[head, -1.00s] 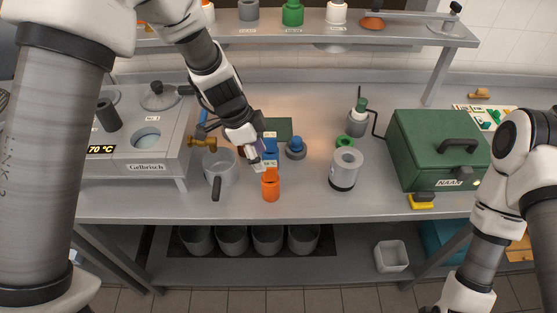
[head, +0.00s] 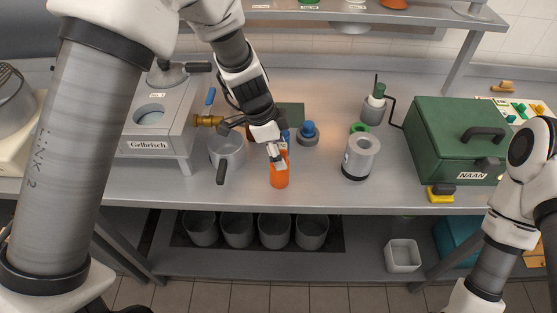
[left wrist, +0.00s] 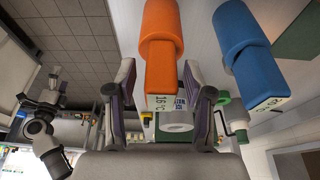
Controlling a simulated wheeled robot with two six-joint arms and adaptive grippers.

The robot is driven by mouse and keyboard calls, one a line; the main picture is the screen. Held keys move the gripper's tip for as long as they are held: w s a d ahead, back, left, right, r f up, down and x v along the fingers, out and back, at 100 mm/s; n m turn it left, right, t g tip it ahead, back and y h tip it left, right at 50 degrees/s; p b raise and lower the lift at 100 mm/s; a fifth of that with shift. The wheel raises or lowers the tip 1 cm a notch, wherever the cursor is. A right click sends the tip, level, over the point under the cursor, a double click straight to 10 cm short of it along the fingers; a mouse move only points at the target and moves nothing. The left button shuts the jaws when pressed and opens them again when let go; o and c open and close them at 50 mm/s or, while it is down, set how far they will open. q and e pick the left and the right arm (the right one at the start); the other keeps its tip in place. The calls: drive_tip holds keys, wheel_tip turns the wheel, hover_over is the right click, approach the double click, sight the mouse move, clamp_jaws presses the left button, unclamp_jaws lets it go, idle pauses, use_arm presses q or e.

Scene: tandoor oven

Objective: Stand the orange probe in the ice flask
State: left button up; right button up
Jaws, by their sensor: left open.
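The orange probe (head: 279,177) stands upright near the front edge of the steel counter, with a pale label on its upper part. My left gripper (head: 276,150) is open at its top. In the left wrist view the orange probe (left wrist: 161,40) reaches between the open fingers (left wrist: 158,88), which stand apart from its labelled end. A grey cylinder with a round opening (head: 360,158), seemingly the ice flask, stands upright to the right. Its pale ring seems to show in the left wrist view (left wrist: 177,127).
A blue probe (left wrist: 248,55) is close beside the orange one. A saucepan (head: 227,151) stands to the left. A blue-topped item (head: 308,133), a green ring (head: 359,128) and a green NAAN box (head: 455,140) are behind or right. Counter is clear between orange probe and flask.

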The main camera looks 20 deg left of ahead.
use_arm(q)
clamp_jaws()
drive_tip(key=shift+w+r+p, duration=0.1)
drive_tip(key=shift+r+p, duration=1.2)
drive_tip(key=shift+r, duration=1.6)
wheel_tip(320, 180, up, 2)
drive_tip(key=shift+r+p, duration=0.1)
drive_tip(key=shift+p, duration=0.35)
